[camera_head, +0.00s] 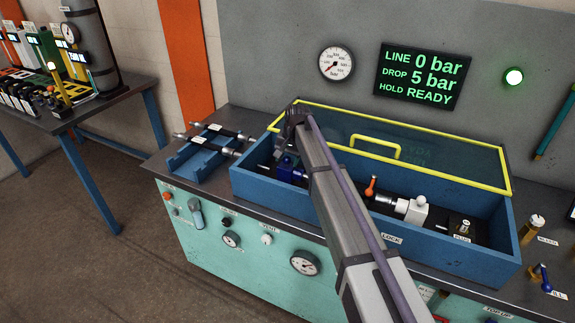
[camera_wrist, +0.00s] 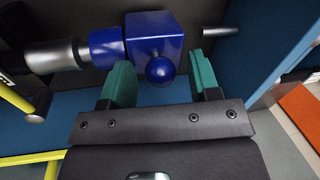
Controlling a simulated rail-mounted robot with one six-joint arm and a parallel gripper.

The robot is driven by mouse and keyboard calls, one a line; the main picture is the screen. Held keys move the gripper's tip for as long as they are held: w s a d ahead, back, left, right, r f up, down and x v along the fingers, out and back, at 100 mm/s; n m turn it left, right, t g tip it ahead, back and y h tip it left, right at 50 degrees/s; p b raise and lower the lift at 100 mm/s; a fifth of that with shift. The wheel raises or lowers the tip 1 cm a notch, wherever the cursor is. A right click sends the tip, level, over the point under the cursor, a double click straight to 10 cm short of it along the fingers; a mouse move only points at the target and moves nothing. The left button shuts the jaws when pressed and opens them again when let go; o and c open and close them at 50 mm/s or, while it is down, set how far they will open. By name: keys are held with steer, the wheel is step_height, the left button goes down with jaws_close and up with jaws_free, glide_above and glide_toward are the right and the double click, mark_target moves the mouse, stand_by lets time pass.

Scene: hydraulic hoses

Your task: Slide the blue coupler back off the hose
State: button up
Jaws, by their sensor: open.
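The blue coupler (camera_wrist: 155,32) is a glossy cube with a round ball knob (camera_wrist: 160,70) on the side facing my gripper. A narrower blue sleeve (camera_wrist: 105,48) joins its left side, against a silver fitting (camera_wrist: 52,56). A thin grey rod (camera_wrist: 220,32) shows to its right. The coupler also shows in the head view (camera_head: 289,173), partly behind my arm, in the blue trough. My gripper (camera_wrist: 158,62) is open, with one teal finger on each side of the knob and gaps on both sides. Contact with the cube cannot be told. The head view hides the fingers.
The blue trough (camera_head: 375,235) has high walls and a raised clear lid with a yellow frame (camera_head: 420,172) behind. A white block fitting (camera_head: 412,209) and orange lever (camera_head: 371,186) sit to the right inside. A blue rack (camera_head: 190,167) with hoses stands left. The panel (camera_head: 424,77) reads line 0 bar.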

steer(key=shift+r, duration=0.1)
jaws_close()
stand_by(0.3)
steer(key=shift+a, duration=0.1)
steer(key=shift+w+a, duration=0.2)
steer(key=shift+a, duration=0.1)
steer(key=a, duration=0.1)
steer(key=w+a, duration=0.1)
steer(key=shift+w+a, duration=0.1)
steer(key=shift+a, duration=0.3)
jaws_free()
steer(key=shift+a, duration=0.15)
step_height(320, 180, up, 11)
steer(key=p, duration=1.1)
glide_above(283, 164)
steer(key=shift+w+f, duration=0.1)
steer(key=shift+f, duration=0.1)
